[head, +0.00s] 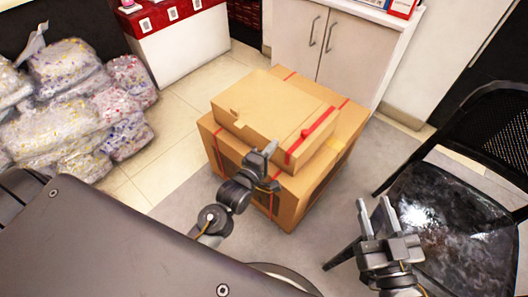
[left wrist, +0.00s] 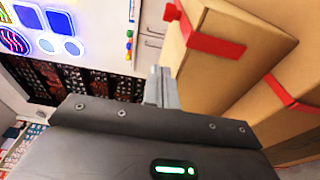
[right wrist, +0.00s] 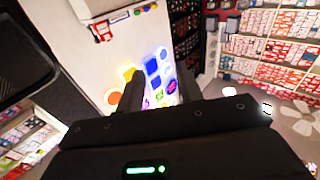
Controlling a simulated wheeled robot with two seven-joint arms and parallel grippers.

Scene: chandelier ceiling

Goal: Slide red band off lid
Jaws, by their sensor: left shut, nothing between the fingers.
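A small cardboard box with a flat lid (head: 265,105) sits on a larger cardboard box (head: 318,195). A wide red band (head: 310,138) lies across the lid near its right end and folds down over the edge. In the left wrist view a red band (left wrist: 203,38) with a stubby end crosses the nearer box. My left gripper (head: 271,160) is shut and empty, close in front of the small box's near side, left of the band. Its closed fingers (left wrist: 161,88) show beside the cardboard. My right gripper (head: 377,212) is open and empty, right of the boxes.
Thin red straps run over the larger box. A black chair (head: 450,215) stands at the right, near my right gripper. A white cabinet (head: 345,50) is behind the boxes. Filled plastic bags (head: 70,105) are piled at the left. Tiled floor (head: 180,165) lies between.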

